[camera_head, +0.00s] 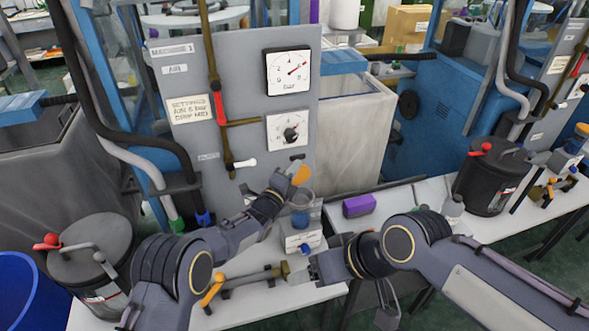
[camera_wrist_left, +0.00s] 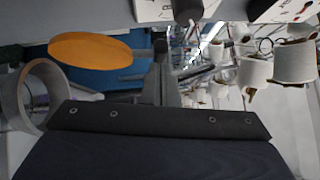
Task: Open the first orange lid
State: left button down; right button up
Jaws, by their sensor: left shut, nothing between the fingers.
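The orange lid (camera_head: 301,175) is tilted up above the rim of a clear cup (camera_head: 300,217) with bluish contents, on the white bench. The cup's mouth looks uncovered. My left gripper (camera_head: 291,166) is shut and empty, right beside the lid at its upper left; I cannot tell whether they touch. In the left wrist view the lid shows as an orange disc (camera_wrist_left: 90,50), with the cup's round rim (camera_wrist_left: 40,95) below left. My right gripper (camera_head: 312,268) is low near a blue knob (camera_head: 305,249); its jaws are unclear.
A grey panel with two gauges (camera_head: 288,72) stands behind the cup. A purple block (camera_head: 359,205) lies to its right. Black canisters stand at left (camera_head: 92,250) and right (camera_head: 492,178). A brass fitting (camera_head: 245,279) runs along the bench front. Another orange lid (camera_head: 582,130) is far right.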

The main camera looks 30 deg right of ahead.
pick_arm(q)
jog(key=w+b, duration=0.1)
jog(key=b, duration=0.7)
jog(key=shift+w+d+r+b, duration=0.2)
jog(key=shift+w+r+b, duration=0.1)
jog(key=shift+w, duration=0.05)
